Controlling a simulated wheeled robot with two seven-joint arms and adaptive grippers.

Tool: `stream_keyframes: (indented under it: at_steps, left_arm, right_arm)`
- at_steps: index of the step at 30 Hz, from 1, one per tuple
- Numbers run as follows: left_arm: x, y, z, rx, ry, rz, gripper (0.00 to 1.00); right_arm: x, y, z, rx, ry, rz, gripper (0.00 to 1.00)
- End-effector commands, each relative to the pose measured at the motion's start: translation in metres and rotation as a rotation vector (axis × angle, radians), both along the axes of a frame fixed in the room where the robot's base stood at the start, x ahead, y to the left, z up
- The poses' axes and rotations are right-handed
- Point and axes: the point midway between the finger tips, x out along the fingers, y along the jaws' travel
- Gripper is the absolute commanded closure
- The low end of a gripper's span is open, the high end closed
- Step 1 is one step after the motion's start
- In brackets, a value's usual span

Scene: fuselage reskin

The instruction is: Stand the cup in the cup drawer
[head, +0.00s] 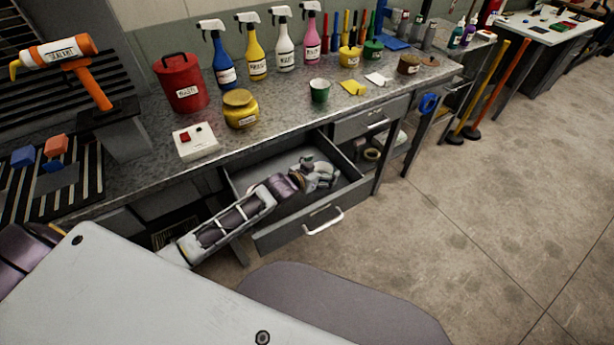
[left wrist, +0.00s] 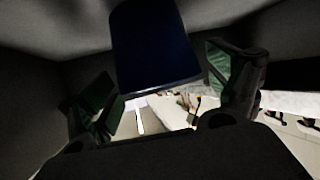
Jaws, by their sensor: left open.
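A dark blue cup (left wrist: 155,50) shows in the left wrist view, between the two spread fingers of my left gripper (left wrist: 158,88). Dim grey walls surround it. In the head view my left gripper (head: 322,177) is down inside the open cup drawer (head: 262,219) under the workbench, and the blue cup cannot be made out there. The fingers are open, with gaps visible beside the cup. Whether the cup touches the drawer floor is hard to tell in the dark. My right gripper is not in view.
The workbench (head: 270,122) above holds a green cup (head: 319,91), a yellow pot (head: 240,108), a red canister (head: 181,83), a switch box (head: 196,141) and several spray bottles. The drawer front has a pale handle (head: 324,222). Floor at right (head: 480,220) is clear.

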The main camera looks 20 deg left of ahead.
Motion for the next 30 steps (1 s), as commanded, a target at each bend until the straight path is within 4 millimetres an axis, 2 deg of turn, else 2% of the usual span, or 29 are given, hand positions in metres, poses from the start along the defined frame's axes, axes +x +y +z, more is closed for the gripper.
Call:
stream_keyframes:
  at_steps: [30]
  left_arm:
    - [-0.075, 0.024, 0.038, 0.001, 0.000, 0.000, 0.10]
  right_arm:
    - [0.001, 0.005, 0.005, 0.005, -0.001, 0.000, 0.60]
